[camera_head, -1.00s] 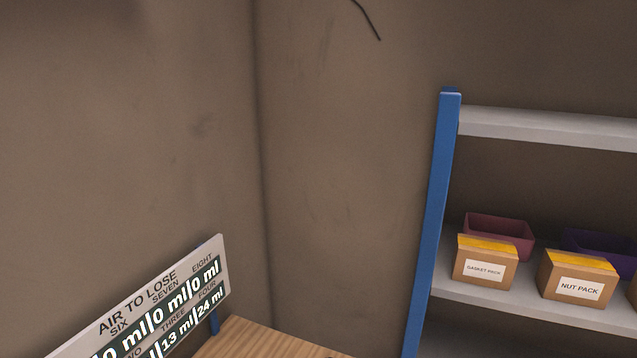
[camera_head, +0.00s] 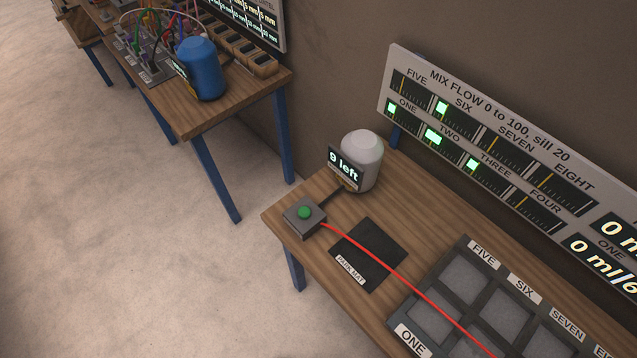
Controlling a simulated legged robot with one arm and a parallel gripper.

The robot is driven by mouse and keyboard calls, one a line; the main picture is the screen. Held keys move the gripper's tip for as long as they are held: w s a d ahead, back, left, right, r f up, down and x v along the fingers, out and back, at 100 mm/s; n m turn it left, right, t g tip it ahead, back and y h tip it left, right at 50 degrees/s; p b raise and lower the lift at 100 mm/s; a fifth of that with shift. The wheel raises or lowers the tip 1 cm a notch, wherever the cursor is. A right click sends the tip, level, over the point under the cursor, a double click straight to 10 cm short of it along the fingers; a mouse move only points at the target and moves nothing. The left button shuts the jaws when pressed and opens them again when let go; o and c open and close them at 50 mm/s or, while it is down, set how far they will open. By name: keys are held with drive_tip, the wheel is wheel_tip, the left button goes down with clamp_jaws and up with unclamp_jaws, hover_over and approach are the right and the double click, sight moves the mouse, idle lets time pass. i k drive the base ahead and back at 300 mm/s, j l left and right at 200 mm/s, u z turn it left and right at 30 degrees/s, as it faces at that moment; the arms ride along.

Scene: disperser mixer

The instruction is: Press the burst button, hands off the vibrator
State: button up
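A grey box with a green button (camera_head: 304,212) sits at the near left corner of the wooden table in the head view. A red cable runs from it to the right across the table. A white-grey domed canister (camera_head: 361,160) stands behind it, with a small display (camera_head: 345,168) reading "9 left". No label on the button is readable, so I cannot tell if it is the burst button. I cannot identify a vibrator. My gripper is not in view.
A black park mat (camera_head: 368,254) and a tray with labelled square cells (camera_head: 437,323) lie on the table (camera_head: 350,215). A "MIX FLOW" board (camera_head: 470,120) stands behind. Another table (camera_head: 200,122) at upper left holds a blue canister (camera_head: 201,70). Floor at left is clear.

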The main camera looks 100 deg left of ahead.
sight(304, 212)
drive_tip(key=u, duration=3.5)
